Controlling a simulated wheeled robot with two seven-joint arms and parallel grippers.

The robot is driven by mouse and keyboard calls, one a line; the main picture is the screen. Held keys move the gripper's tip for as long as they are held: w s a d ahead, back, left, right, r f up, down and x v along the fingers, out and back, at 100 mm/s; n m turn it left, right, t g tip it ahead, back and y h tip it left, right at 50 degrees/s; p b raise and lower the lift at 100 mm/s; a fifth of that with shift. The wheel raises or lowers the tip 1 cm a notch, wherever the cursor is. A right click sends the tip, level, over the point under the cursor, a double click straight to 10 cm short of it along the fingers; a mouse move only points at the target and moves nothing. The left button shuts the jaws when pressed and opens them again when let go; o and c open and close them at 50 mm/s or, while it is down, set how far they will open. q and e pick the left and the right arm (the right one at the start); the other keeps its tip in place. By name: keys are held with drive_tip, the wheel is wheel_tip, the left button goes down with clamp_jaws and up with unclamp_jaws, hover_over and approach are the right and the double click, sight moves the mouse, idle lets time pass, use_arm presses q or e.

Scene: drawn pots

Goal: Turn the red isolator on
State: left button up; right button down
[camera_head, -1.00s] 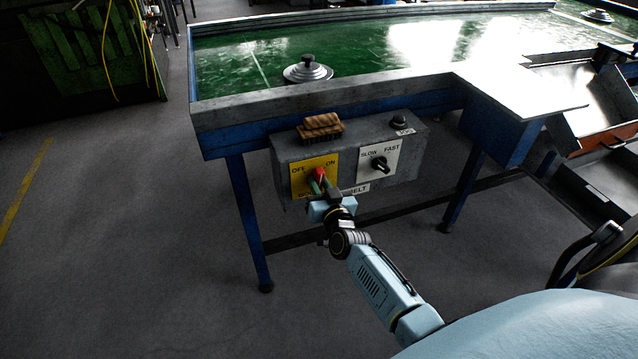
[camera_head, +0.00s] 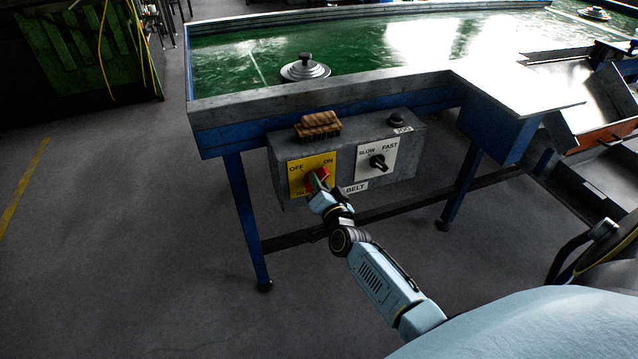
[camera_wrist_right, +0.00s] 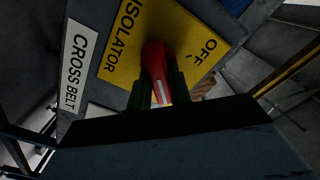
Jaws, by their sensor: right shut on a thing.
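The red isolator handle (camera_head: 321,182) sits on a yellow plate (camera_head: 298,180) marked OFF at upper left and ON at upper right, on a grey control box. My right gripper (camera_head: 318,184) is at the handle. In the right wrist view the red handle (camera_wrist_right: 153,62), with a white line on its end, stands between the two dark fingers of my right gripper (camera_wrist_right: 158,88), which are shut on it. In the head view the handle seems tilted, its upper end toward ON, but the gripper partly hides it. My left gripper is out of view.
The box hangs under a green-topped table (camera_head: 380,58) with blue legs (camera_head: 247,220). Floor at left is clear.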

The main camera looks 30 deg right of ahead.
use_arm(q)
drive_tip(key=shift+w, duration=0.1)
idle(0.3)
use_arm(e)
drive_tip(key=c, duration=1.3)
unclamp_jaws()
use_arm(q)
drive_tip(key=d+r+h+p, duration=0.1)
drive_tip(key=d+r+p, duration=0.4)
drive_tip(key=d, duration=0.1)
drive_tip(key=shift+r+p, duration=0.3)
drive_tip(key=shift+p, duration=0.1)
use_arm(e)
drive_tip(key=v, duration=1.3)
drive_tip(key=shift+s, duration=0.25)
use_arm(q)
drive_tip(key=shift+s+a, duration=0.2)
